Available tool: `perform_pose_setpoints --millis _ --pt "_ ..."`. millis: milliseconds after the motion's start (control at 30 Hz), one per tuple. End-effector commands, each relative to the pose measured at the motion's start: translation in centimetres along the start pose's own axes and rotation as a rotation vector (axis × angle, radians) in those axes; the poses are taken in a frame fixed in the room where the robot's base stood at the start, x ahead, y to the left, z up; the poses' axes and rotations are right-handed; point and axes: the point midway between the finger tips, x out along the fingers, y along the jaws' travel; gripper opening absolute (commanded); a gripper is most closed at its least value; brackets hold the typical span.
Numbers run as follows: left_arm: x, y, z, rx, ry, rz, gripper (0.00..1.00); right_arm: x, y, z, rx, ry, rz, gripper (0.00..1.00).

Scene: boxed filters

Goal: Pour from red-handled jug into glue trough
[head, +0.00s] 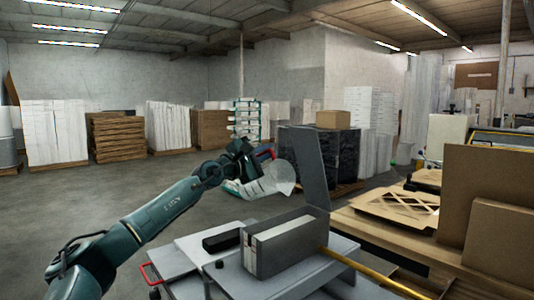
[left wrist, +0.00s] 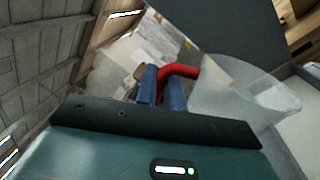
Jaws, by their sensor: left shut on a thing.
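My left gripper (head: 262,154) is shut on the red handle of a translucent jug (head: 268,183). In the left wrist view, the red handle (left wrist: 180,71) sits between the blue finger pads (left wrist: 160,88), and the clear jug (left wrist: 232,88) is to the right. The jug is in the air and looks tilted, its wide end to the right. It is just left of an upright grey panel. I cannot tell whether anything flows from it. A long grey open box (head: 285,243) with pale contents stands below and to the right; I cannot tell whether it is the glue trough.
The upright grey panel (head: 312,165) stands behind the box. A black block (head: 222,241) lies on the grey table (head: 196,247) left of it. A yellow bar (head: 370,272) runs to the right. Cardboard panels (head: 495,205) stand at the right. Open floor (head: 130,190) lies at the left.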

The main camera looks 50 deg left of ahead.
Motion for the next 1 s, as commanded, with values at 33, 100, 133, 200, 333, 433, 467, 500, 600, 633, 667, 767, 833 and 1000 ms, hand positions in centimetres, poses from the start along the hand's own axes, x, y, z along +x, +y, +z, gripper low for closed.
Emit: perform_pose_setpoints --millis 33,100,133,200,333,433,467,500,600,633,667,767,833,1000 --pt "0.0 0.1 0.0 0.0 -0.001 0.003 0.0 0.1 0.1 -0.1 -0.001 0.002 0.002 0.36" --pt "0.0 0.1 0.0 0.0 -0.001 0.003 0.0 0.1 0.1 -0.1 -0.001 0.003 0.002 0.36" --pt "0.0 0.1 0.0 0.0 -0.001 0.003 0.0 0.1 0.1 -0.1 -0.001 0.004 0.002 0.36" --pt "0.0 0.2 0.1 -0.001 -0.001 0.003 0.0 0.1 0.1 -0.2 -0.001 0.004 0.002 0.36" --pt "0.1 0.6 0.0 -0.028 0.005 0.003 0.0 -0.3 0.1 -0.8 -0.001 0.004 0.003 0.36" --pt "0.2 1.1 -0.2 -0.073 0.013 0.002 0.0 -0.6 0.2 -1.2 0.001 -0.001 0.006 0.36" --pt "0.2 1.3 -0.3 -0.088 0.016 0.002 0.0 -0.7 0.2 -1.3 0.003 -0.004 0.008 0.36" --pt "0.2 1.4 -0.4 -0.107 0.02 0.003 0.0 -0.8 0.3 -1.2 0.005 -0.011 0.011 0.36" --pt "0.3 1.8 -0.7 -0.149 0.028 0.002 0.0 -0.8 0.4 -0.8 0.013 -0.03 0.018 0.36" --pt "0.3 1.8 -0.7 -0.16 0.03 0.002 0.0 -0.8 0.4 -0.7 0.015 -0.034 0.019 0.36" --pt "0.3 1.9 -0.8 -0.17 0.032 0.001 0.0 -0.8 0.5 -0.7 0.016 -0.037 0.021 0.36" --pt "0.4 1.9 -0.9 -0.191 0.035 0.001 0.0 -0.8 0.6 -0.4 0.019 -0.046 0.026 0.36" --pt "0.3 1.9 -1.0 -0.197 0.036 0.001 0.0 -0.8 0.8 -0.2 0.019 -0.05 0.029 0.36" --pt "0.3 1.9 -1.0 -0.198 0.036 0.001 0.0 -0.8 1.0 -0.2 0.018 -0.049 0.033 0.36"
